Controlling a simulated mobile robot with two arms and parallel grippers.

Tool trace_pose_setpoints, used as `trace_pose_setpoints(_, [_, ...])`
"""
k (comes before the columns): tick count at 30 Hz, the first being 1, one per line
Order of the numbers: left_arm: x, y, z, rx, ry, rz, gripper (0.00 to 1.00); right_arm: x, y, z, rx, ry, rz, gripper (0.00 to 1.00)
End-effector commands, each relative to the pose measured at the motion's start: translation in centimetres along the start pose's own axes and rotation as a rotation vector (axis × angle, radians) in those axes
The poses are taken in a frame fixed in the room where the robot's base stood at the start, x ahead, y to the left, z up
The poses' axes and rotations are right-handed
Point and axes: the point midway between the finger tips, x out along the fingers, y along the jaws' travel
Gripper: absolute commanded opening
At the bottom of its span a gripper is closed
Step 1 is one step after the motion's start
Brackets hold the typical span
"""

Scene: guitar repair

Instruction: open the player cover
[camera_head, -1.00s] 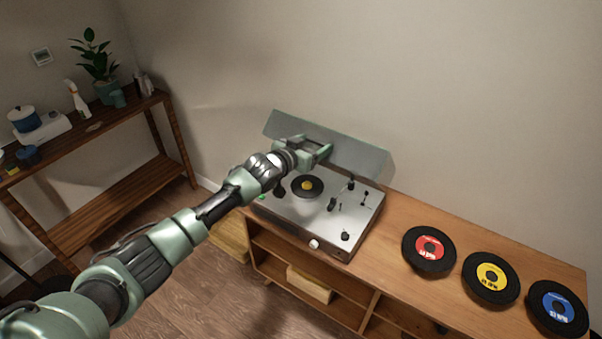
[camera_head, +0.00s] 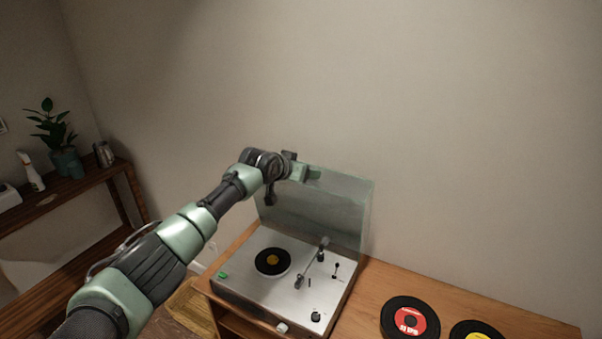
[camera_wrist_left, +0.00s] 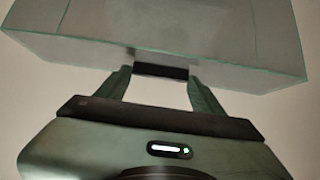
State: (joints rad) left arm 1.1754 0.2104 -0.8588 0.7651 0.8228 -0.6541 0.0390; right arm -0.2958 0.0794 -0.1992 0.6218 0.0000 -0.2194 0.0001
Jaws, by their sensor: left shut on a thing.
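The record player (camera_head: 285,282) sits on the wooden cabinet, with a small black record with a yellow label (camera_head: 272,262) on its platter. Its clear player cover (camera_head: 325,212) is raised and stands nearly upright at the back of the player. My left gripper (camera_head: 308,173) is at the cover's top edge, toward its left end. In the left wrist view my left gripper (camera_wrist_left: 160,75) has its two fingers at the edge of the cover (camera_wrist_left: 160,35), shut on it. My right gripper is not in view.
A red-label record (camera_head: 410,319) and a yellow-label record (camera_head: 477,331) lie on the cabinet (camera_head: 372,284) to the right of the player. A side shelf with a plant (camera_head: 55,140) stands at the left. The wall is close behind the cover.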

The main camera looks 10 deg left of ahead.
Motion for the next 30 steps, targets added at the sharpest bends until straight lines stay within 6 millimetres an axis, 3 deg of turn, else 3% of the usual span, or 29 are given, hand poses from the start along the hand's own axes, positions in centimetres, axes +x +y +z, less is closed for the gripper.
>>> trace_pose_setpoints(1, [-0.3,0.0,-1.1,-0.001,0.021,0.000,0.00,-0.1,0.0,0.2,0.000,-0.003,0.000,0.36])
trace_pose_setpoints(10, [-0.4,-0.1,-1.2,-0.001,0.023,0.000,0.00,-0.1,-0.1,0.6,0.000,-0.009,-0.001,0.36])
trace_pose_setpoints(11, [-0.4,-0.1,-1.2,-0.002,0.024,0.000,0.76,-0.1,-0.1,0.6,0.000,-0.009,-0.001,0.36])
trace_pose_setpoints(12, [-0.4,-0.1,-1.2,-0.002,0.023,0.000,0.87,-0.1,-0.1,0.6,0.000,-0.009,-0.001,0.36])
trace_pose_setpoints(23, [-0.2,-0.1,-0.6,-0.001,0.012,0.000,0.90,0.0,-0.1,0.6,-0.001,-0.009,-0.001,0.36])
trace_pose_setpoints(30, [-1.7,-0.1,-0.5,0.001,0.011,0.002,0.90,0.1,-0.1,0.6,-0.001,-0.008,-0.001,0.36])
